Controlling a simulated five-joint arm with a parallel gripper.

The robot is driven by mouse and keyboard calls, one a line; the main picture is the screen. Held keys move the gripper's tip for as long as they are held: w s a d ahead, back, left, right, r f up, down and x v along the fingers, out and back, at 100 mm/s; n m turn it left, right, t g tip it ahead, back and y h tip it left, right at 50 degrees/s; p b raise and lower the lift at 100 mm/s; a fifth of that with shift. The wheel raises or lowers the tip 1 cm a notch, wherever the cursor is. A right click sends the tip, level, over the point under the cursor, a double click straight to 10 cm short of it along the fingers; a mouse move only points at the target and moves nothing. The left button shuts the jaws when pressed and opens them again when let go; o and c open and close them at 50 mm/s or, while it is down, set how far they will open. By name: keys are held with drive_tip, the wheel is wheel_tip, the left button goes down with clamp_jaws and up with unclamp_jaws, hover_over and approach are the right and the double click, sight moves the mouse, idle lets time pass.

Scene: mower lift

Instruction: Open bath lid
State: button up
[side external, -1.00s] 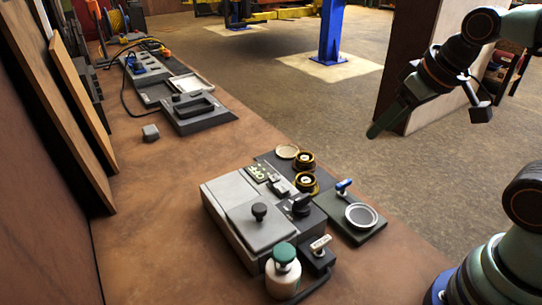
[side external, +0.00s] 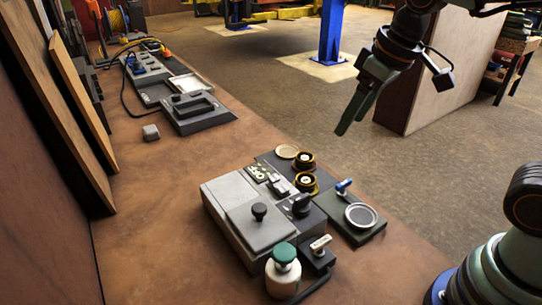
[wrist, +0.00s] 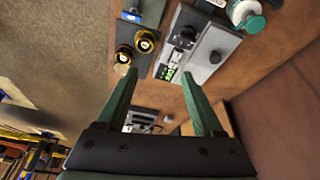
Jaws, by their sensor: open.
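The bath (side external: 234,238) is a grey box on the brown bench in the side external view. Its flat grey lid (side external: 262,233) lies shut on top, with a black knob (side external: 259,211) near the middle. The lid also shows in the wrist view (wrist: 211,52), near the top. My gripper (side external: 354,129) is open and empty, high above the floor side of the bench and well away from the lid. In the wrist view its two green fingers (wrist: 160,95) stand apart with nothing between them touching them.
A white bottle with a green cap (side external: 283,271) stands at the bath's front corner. Two yellow-black round parts (side external: 304,172) and a dish with a blue-handled valve (side external: 361,216) are beside it. A small grey block (side external: 151,132) lies farther back. Bench left of the bath is clear.

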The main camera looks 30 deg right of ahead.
drive_tip(key=w+a+n+g, duration=0.2)
drive_tip(key=w+a+n, duration=0.15)
drive_tip(key=a, duration=0.35)
drive_tip(key=n+g, duration=0.2)
drive_tip(key=n, duration=0.1)
approach(259, 207)
drive_tip(key=shift+h, duration=0.3)
drive_tip(key=f, duration=0.8)
drive_tip(key=shift+a+f, duration=0.25)
clamp_jaws()
